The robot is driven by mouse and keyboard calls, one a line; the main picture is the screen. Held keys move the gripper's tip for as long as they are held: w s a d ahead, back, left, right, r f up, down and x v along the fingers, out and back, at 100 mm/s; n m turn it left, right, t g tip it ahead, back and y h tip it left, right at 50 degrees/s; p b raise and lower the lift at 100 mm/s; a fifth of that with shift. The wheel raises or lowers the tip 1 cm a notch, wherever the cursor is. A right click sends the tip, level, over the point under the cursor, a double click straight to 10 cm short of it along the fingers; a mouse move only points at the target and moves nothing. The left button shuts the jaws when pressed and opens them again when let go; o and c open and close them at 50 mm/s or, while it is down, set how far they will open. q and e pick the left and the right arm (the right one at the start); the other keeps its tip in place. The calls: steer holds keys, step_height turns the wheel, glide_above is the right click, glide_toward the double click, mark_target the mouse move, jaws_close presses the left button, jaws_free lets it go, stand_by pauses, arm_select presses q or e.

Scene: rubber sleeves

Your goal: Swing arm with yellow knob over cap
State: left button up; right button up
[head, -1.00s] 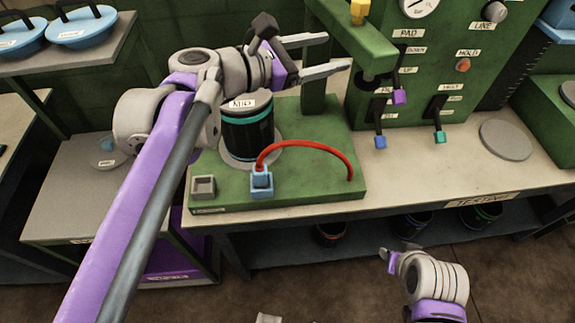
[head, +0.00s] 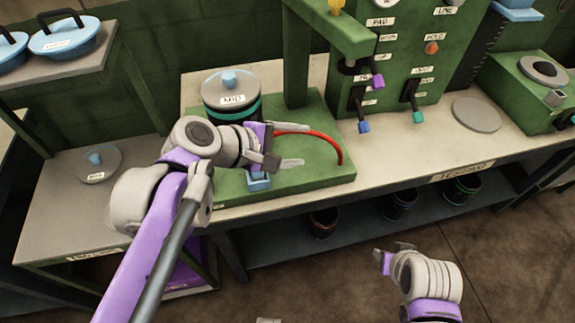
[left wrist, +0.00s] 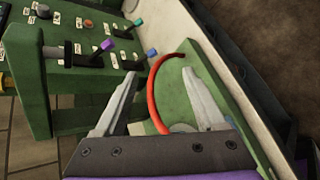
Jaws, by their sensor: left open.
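The green swing arm (head: 345,33) with the yellow knob (head: 336,7) is at the top of the head view, its tip pointing right of the pot. The pot (head: 230,104) labelled MID stands on the green base (head: 322,178), with a grey cap (head: 240,80) with a blue knob on top. The swing arm is not over the cap. My left gripper (head: 298,145) is open, low over the base, in front of the pot and apart from the yellow knob. In the left wrist view, a red hose (left wrist: 154,92) shows between its fingers. My right gripper (head: 393,252) is low at the right.
The red hose (head: 328,138) arches over the base near my left gripper. A green panel (head: 400,90) with levers stands at the right. A grey disc (head: 477,114) lies on the bench. Another lid (head: 98,164) lies on the left table. Pots stand on the shelf below.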

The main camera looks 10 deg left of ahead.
arm_select(q)
steer(key=s+f+m, duration=0.1)
steer(key=s+f, duration=0.1)
steer(key=shift+s+a+f+m+g+y, duration=0.2)
steer(key=shift+a+f+m+g+y, duration=0.1)
steer(key=shift+a+m, duration=0.1)
arm_select(e)
steer(key=shift+s, duration=0.65)
arm_select(q)
steer(key=shift+f, duration=0.1)
